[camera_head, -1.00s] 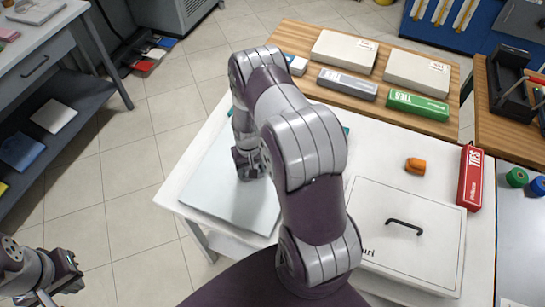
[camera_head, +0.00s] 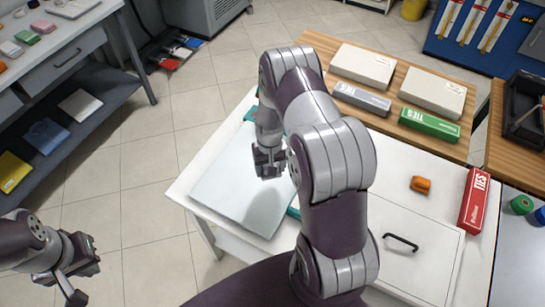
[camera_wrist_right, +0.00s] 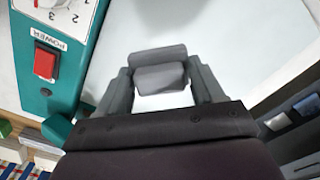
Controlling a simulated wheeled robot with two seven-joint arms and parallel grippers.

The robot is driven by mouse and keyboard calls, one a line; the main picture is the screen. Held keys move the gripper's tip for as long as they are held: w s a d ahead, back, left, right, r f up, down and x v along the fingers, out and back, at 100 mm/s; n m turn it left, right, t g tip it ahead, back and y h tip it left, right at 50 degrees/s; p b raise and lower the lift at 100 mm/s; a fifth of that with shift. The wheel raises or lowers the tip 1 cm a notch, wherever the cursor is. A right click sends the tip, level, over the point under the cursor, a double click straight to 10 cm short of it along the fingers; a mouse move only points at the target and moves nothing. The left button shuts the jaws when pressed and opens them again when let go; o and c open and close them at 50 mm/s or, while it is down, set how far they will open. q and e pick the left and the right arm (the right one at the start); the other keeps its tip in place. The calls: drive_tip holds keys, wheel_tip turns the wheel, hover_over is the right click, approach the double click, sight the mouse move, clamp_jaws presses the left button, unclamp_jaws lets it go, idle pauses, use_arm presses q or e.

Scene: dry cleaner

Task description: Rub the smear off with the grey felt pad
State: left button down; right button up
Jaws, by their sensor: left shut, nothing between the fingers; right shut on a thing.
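My right gripper (camera_head: 268,172) is over the pale flat plate (camera_head: 225,180) of a teal-edged machine on the white table. In the right wrist view the right gripper (camera_wrist_right: 160,85) is shut on a small grey block, the grey felt pad (camera_wrist_right: 160,78), with the white plate (camera_wrist_right: 235,40) beyond it. Whether the pad touches the plate is unclear. I see no smear on the visible plate; the gripper and arm hide part of it. My left gripper (camera_head: 75,290) is shut and empty at the lower left, over the floor, away from the table.
A teal panel with a red power switch (camera_wrist_right: 45,63) borders the plate. A white lidded box (camera_head: 400,235), an orange object (camera_head: 421,184) and a red ties box (camera_head: 475,200) stand right of my arm. A green ties box (camera_head: 429,124) lies behind. Shelves stand at left.

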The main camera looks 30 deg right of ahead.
drive_tip(key=shift+r+p, duration=0.5)
drive_tip(key=shift+r, duration=0.7)
